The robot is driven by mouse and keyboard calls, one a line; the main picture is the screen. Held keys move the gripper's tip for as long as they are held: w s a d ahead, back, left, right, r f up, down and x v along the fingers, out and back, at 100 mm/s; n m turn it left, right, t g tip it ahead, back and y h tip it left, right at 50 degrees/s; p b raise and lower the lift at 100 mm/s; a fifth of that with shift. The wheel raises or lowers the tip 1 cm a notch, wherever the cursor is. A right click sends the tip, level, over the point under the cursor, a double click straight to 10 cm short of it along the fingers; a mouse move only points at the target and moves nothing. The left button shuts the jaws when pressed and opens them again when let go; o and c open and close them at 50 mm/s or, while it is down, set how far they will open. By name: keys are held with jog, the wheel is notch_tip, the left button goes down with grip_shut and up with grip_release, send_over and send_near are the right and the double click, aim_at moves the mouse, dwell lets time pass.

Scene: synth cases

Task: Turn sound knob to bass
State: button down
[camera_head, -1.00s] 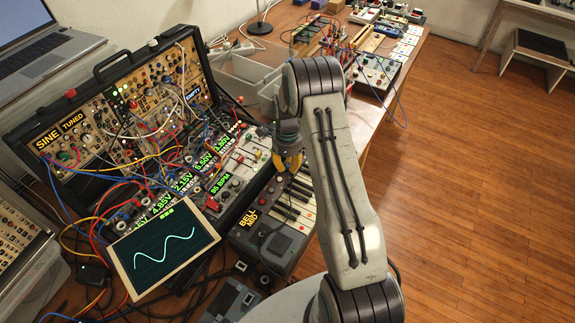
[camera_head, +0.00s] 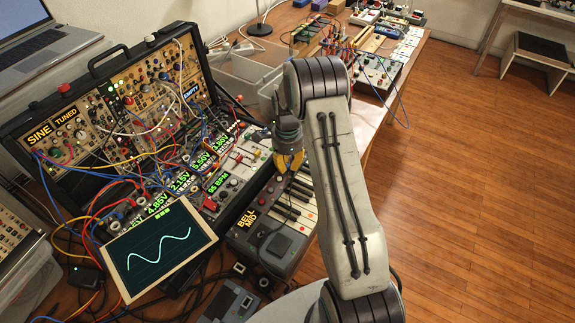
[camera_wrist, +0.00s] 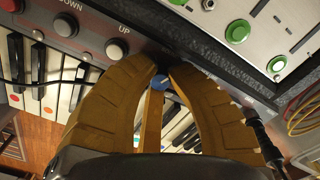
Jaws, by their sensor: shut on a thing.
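The small keyboard (camera_head: 297,207) stands right of the synth case, and its display (camera_head: 247,218) reads "BELL MID". My gripper (camera_head: 290,170) reaches down over the far end of its panel. In the wrist view the yellow-brown fingers (camera_wrist: 163,68) come together at the panel edge, shut on a small dark knob, taken as the sound knob. The fingers hide most of it, and its pointer does not show. A blue round spot (camera_wrist: 160,82) shows just below the fingertips. Grey knobs (camera_wrist: 117,48) marked "UP" and "DOWN" lie to the left on the same panel.
A mixer panel with green knobs (camera_wrist: 238,31) lies close on the right of the fingers. The patched synth case (camera_head: 120,100), its cables and a screen with a sine wave (camera_head: 158,252) fill the left. Clear bins (camera_head: 245,70) stand behind. Wooden floor is open at right.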

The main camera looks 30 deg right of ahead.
aim_at(287, 165)
jog(key=c, duration=1.4)
grip_release()
jog(key=shift+c, duration=0.2)
notch_tip(287, 165, up, 12)
jog(key=shift+f, duration=0.1)
